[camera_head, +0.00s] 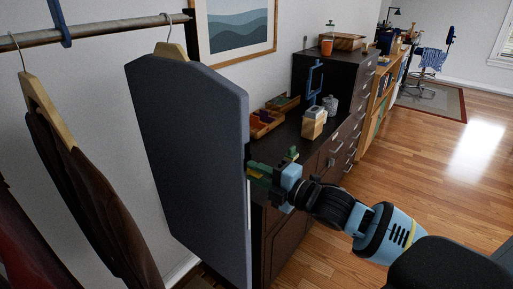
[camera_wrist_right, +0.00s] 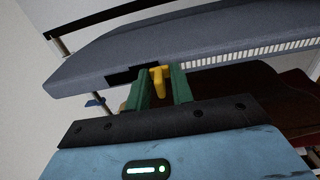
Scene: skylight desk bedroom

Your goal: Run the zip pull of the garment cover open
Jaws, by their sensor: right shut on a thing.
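The garment cover (camera_head: 190,150) is grey-blue and hangs from a wooden hanger on the rail. Its edge is toward my right gripper (camera_head: 257,173), whose green fingers are at that edge, a little below mid-height. In the right wrist view, the yellow zip pull (camera_wrist_right: 157,76) stands between the green fingers of the right gripper (camera_wrist_right: 160,90), which is shut on it. A pale row of zip teeth (camera_wrist_right: 250,52) runs right from the pull along the cover (camera_wrist_right: 110,62). A black patch (camera_wrist_right: 125,73) lies left of the pull. My left gripper is not in view.
A dark dresser (camera_head: 290,150) with trays and small boxes stands just behind my right gripper. Dark garments (camera_head: 85,205) hang left of the cover on the rail (camera_head: 95,31). The wooden floor (camera_head: 430,165) at the right is clear.

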